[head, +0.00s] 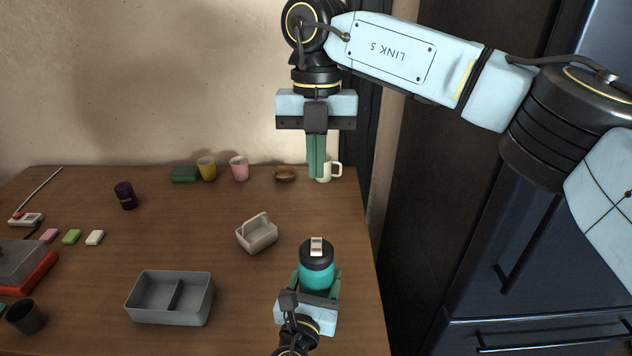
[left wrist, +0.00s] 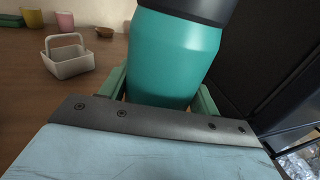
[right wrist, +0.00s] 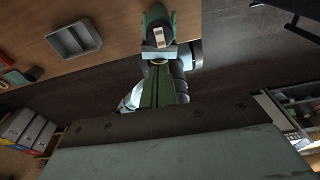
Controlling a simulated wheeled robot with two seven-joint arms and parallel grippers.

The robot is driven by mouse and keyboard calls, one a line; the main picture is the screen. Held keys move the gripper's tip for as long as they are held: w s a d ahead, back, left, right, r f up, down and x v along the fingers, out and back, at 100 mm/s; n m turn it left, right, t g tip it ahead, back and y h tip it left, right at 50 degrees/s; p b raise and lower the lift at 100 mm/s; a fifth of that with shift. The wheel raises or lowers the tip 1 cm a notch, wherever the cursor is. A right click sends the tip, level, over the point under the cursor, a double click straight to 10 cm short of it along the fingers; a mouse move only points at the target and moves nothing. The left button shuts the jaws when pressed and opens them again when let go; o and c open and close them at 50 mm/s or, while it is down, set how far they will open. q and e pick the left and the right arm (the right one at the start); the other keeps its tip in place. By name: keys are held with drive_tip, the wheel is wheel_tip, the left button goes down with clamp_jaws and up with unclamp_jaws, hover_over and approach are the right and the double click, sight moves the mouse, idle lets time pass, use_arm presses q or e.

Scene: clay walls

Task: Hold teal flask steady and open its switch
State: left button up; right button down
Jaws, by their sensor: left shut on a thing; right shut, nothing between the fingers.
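The teal flask (head: 317,275) stands upright near the table's right front edge, with a black lid and a pale switch (head: 317,246) on top. My left gripper (head: 318,288) is shut around the flask's body from the front; the flask also fills the left wrist view (left wrist: 172,55). My right gripper (head: 316,176) points down, fingers together and empty, high in the head view, in line with the white mug at the back. In the right wrist view, the shut fingers (right wrist: 158,70) show just below the flask's lid and the switch (right wrist: 158,37).
A grey divided tray (head: 170,298) and a small beige handled basket (head: 257,233) lie left of the flask. A white mug (head: 324,173), brown bowl (head: 285,174), pink cup (head: 239,168) and yellow cup (head: 206,168) line the back edge. A dark cabinet stands right of the table.

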sight(317, 251)
drive_tip(key=shift+r, duration=0.25)
drive_tip(key=shift+s+d, duration=0.1)
drive_tip(key=shift+s, duration=0.6)
drive_tip(key=f, duration=0.4)
drive_tip(key=s+f, duration=0.1)
drive_tip(key=f, duration=0.9)
drive_tip(key=shift+s, duration=0.35)
